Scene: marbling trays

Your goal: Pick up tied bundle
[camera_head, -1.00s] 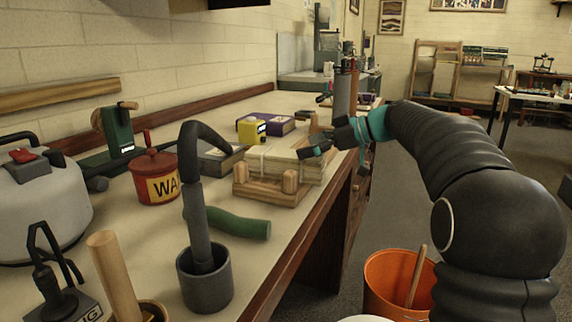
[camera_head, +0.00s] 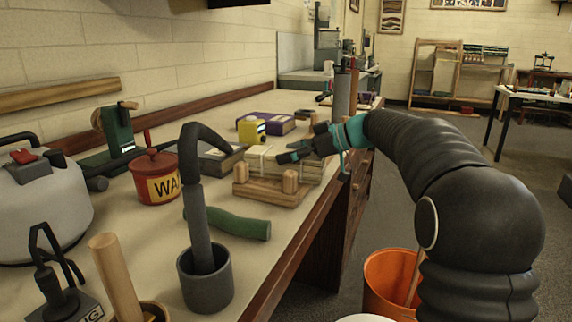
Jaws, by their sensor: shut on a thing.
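The tied bundle (camera_head: 258,163) is a pale stack of flat sheets or boards with string around it. It lies in a wooden cradle (camera_head: 262,193) with upright pegs, near the bench's front edge. My gripper (camera_head: 287,155) reaches in from the right, at the bundle's top right. Its dark fingers are shut on the bundle. The exact contact is partly hidden by the fingers. The bundle still sits in the cradle.
A yellow box (camera_head: 249,130) and a purple book (camera_head: 277,122) lie behind. A red tin (camera_head: 155,178), a dark grey book (camera_head: 212,158) and a green curved piece (camera_head: 233,225) are nearby. An orange bucket (camera_head: 385,285) stands on the floor.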

